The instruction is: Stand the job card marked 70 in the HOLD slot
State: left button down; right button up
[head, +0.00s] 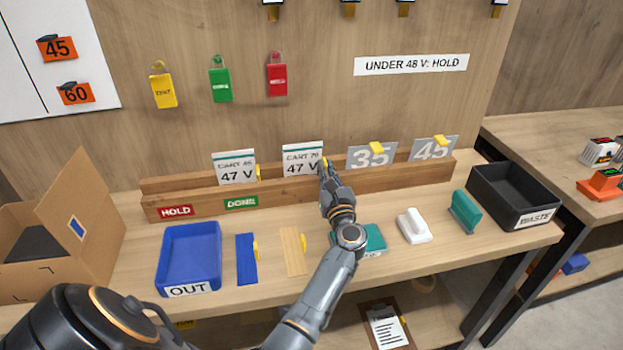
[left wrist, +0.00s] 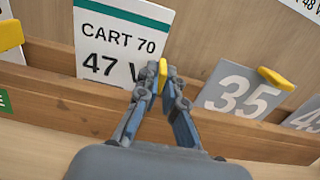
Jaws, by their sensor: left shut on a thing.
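The job card marked CART 70, 47 V (head: 302,158) stands upright in the long wooden rack (head: 330,188), right of the green DONE label (head: 241,203). It also shows in the left wrist view (left wrist: 115,45), its lower edge hidden behind the front rail. My left gripper (head: 325,168) is at the card's right edge, its fingers shut on the yellow tab (left wrist: 162,72). The red HOLD label (head: 177,211) is at the rack's left end, with no card standing above it. My right gripper is not in view.
A CART 45 card (head: 236,168) stands left of the held card. Grey plates marked 35 (head: 371,156) and 45 (head: 433,148) stand to the right. A blue OUT tray (head: 190,255), a cardboard box (head: 85,215) and a black WASTE bin (head: 515,195) sit on the bench.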

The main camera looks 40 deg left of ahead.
pick_arm(q)
jog(key=shift+r, duration=0.2)
jog(key=shift+r+p, duration=1.15)
jog(key=shift+r, duration=0.35)
jog(key=shift+r, duration=0.1)
jog(key=shift+s+d+r+p, duration=1)
jog(key=shift+d+r+p, duration=0.15)
jog(key=shift+r, duration=0.1)
